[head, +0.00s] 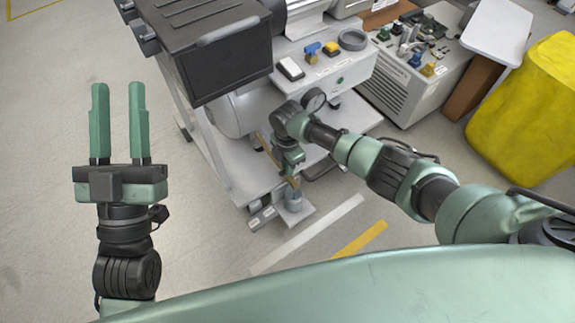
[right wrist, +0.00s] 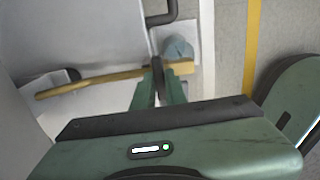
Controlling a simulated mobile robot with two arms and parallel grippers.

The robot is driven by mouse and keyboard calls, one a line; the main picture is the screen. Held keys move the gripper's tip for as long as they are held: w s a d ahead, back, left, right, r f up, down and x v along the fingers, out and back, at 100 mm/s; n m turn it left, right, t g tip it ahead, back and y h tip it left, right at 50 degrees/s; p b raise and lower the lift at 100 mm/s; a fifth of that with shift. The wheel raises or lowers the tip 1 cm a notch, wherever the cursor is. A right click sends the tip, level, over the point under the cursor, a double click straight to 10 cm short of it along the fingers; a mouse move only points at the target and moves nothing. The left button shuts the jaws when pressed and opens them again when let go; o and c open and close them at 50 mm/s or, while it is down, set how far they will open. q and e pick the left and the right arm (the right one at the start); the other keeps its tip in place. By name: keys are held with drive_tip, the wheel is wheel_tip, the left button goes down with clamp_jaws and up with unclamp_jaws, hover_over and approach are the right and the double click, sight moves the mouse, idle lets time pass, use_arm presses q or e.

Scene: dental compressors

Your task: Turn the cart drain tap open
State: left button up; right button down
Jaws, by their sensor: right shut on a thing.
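The cart (head: 222,158) is a pale frame carrying a grey tank (head: 232,112). The drain tap's long yellow lever (right wrist: 85,83) lies nearly level across the right wrist view. In the head view, parts of the lever (head: 262,142) show beside my right gripper. My right gripper (head: 291,176) points down at the cart's lower front edge. In the right wrist view its fingers (right wrist: 159,80) are shut on the lever near its right end. The tap's body is hidden. My left gripper (head: 118,88) is open and empty over bare floor, left of the cart.
A grey-blue cup-like cylinder (head: 294,203) stands on a small plate just below my right gripper. A pressure gauge (head: 313,100) is close to my right wrist.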

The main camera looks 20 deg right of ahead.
drive_tip(key=shift+a, duration=0.15)
drive_tip(key=c, duration=1.4)
unclamp_jaws()
drive_tip(key=shift+c, duration=0.2)
